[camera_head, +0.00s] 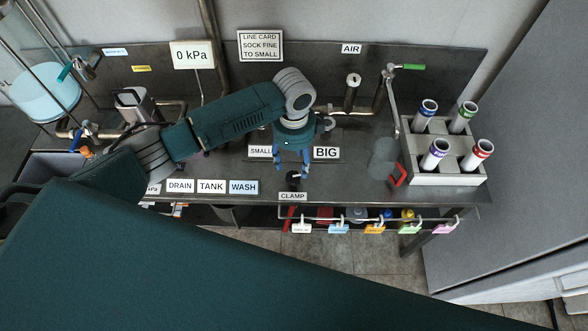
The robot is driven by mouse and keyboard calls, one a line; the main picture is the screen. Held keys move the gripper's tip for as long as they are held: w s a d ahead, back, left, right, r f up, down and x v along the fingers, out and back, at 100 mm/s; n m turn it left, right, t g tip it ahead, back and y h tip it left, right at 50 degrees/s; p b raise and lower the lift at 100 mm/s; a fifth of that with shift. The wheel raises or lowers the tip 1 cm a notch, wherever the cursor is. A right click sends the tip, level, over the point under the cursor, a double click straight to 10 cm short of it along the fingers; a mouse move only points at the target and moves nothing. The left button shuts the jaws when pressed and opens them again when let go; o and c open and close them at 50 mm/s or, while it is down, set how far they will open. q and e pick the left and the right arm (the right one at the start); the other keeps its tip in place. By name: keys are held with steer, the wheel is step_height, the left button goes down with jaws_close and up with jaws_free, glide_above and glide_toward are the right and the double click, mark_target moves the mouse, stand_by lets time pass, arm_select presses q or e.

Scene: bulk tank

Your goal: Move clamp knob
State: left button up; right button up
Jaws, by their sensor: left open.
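The clamp knob (293,181) is a small dark knob on the dark bench, just behind the white "CLAMP" label (292,196). My left gripper (292,174) comes in from the left with its blue fingers apart and pointing down. Its fingertips are at the knob in the picture, just behind or above it. I cannot tell whether they touch it. The gripper partly covers the "SMALL" label (261,151). My right gripper does not show.
A grey rack (446,178) with several capped tubes stands at the right. Labels for drain, tank and wash lie left of the knob. A rail with coloured tags (374,217) runs along the front edge. A red handle (398,175) is beside the rack.

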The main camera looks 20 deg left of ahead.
arm_select(q)
steer(key=shift+r, duration=2.15)
steer(key=shift+f, duration=0.1)
